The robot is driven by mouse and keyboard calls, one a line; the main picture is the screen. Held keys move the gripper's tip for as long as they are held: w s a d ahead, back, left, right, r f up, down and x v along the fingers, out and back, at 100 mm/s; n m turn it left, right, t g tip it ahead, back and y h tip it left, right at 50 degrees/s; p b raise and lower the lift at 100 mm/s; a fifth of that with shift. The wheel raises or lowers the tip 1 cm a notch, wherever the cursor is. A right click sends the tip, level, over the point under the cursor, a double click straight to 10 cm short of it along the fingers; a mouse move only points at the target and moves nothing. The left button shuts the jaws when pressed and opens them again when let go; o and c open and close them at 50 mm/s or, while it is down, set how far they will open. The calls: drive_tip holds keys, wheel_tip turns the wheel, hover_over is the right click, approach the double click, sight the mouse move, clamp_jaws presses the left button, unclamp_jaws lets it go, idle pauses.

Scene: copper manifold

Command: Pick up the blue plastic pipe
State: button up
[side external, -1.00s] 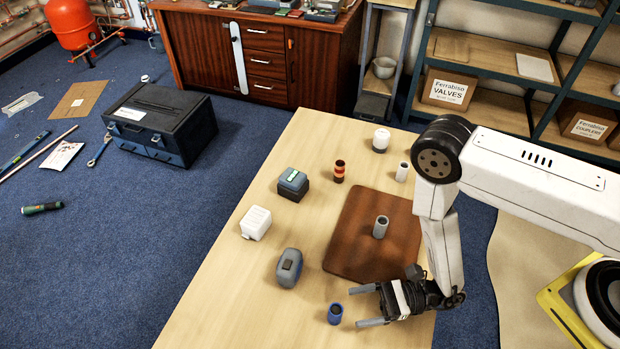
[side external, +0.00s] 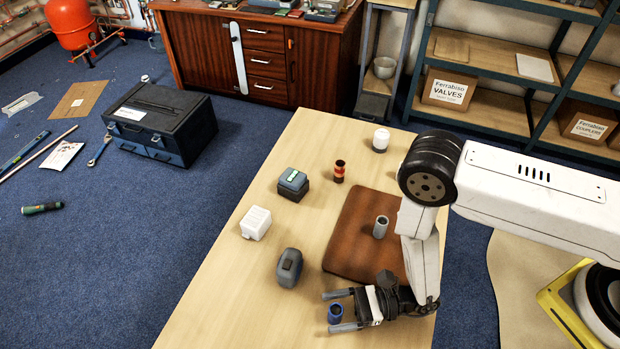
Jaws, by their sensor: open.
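The blue plastic pipe (side external: 335,313) is a short, hollow blue cylinder standing upright near the front of the light wood table. My gripper (side external: 338,312) lies low and points left. Its two grey fingers are apart, one on the far side of the pipe and one on the near side. The pipe stands between the fingers near their tips. I cannot tell whether either finger touches it.
A grey pipe (side external: 381,227) stands on the brown board (side external: 350,245) beyond my gripper. A grey-blue rounded block (side external: 289,268), a white box (side external: 256,223), a dark box (side external: 293,184), a red-brown cylinder (side external: 339,171) and a white-topped jar (side external: 381,140) stand on the table (side external: 225,290).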

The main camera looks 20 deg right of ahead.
drive_tip(key=shift+x, duration=1.1)
clamp_jaws()
drive_tip(key=shift+r, duration=0.1)
wheel_tip(320, 180, up, 10)
idle(0.6)
idle(0.7)
